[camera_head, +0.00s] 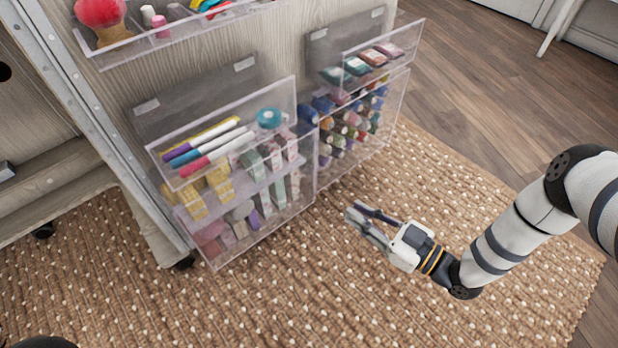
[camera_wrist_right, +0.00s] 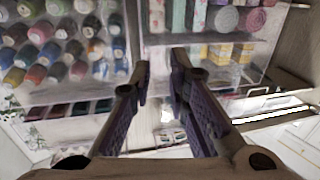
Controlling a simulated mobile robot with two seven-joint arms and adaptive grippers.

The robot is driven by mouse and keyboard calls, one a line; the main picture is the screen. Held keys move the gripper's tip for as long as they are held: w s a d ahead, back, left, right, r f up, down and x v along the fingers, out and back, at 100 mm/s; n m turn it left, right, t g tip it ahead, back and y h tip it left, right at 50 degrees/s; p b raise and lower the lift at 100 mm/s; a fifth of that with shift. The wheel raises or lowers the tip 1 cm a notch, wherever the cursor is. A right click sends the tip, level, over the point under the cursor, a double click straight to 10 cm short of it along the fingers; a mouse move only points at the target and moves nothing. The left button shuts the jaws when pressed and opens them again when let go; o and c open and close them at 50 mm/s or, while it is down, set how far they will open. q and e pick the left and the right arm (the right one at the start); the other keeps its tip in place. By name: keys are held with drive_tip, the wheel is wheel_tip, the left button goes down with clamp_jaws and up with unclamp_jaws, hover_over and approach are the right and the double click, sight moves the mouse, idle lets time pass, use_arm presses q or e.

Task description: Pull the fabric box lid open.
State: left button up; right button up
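The fabric box (camera_head: 240,222) is the left clear box on the cabinet's side, with folded fabrics and rolls inside. A clear panel (camera_head: 270,98) stands at its upper front, with marker pens and blue tape behind it; I cannot tell for sure which panel is the lid. The box also shows at the upper right of the right wrist view (camera_wrist_right: 222,62). My right gripper (camera_head: 352,209) is open and empty, low in front of the boxes and right of the fabric box, apart from it. Its fingers (camera_wrist_right: 160,72) stand apart in the wrist view. My left gripper is not in view.
A clear thread box (camera_head: 388,122) with several spools hangs right of the fabric box. A higher clear shelf (camera_head: 150,46) holds a red pincushion (camera_head: 98,12). A woven rug (camera_head: 330,290) covers the floor around my right gripper, with free room to the right.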

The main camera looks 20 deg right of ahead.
sight(315, 192)
drive_tip(key=b+x, duration=0.3)
drive_tip(key=x, duration=0.9)
drive_tip(key=shift+r+b, duration=0.15)
drive_tip(key=shift+b, duration=0.2)
drive_tip(key=shift+c, duration=0.2)
drive_tip(key=shift+s, duration=0.1)
clamp_jaws()
